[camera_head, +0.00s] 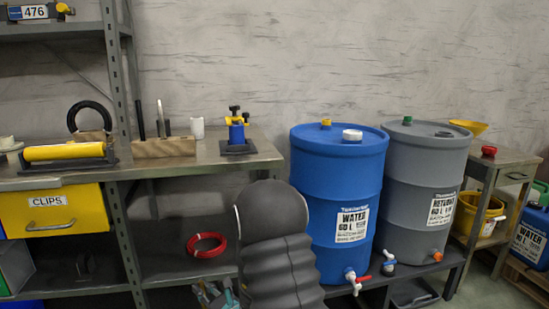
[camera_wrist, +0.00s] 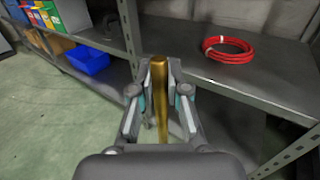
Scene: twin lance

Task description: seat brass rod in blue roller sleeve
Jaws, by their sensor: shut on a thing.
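My gripper (camera_wrist: 161,92) is shut on the brass rod (camera_wrist: 159,75) in the wrist view. The rod lies lengthwise between the two fingers, with its far end just past the fingertips. A small blue upright piece (camera_head: 237,134) with yellow and black parts on top stands on a black base on the bench. I cannot tell whether it is the blue roller sleeve. A yellow roller (camera_head: 64,152) lies in a dark frame at the bench's left.
The metal bench (camera_head: 215,163) holds a wooden block (camera_head: 163,147) and a white cup (camera_head: 197,128). A red cable coil (camera_wrist: 229,48) lies on the lower shelf (camera_wrist: 268,83). A blue barrel (camera_head: 338,195) and a grey barrel (camera_head: 421,190) stand right of the bench.

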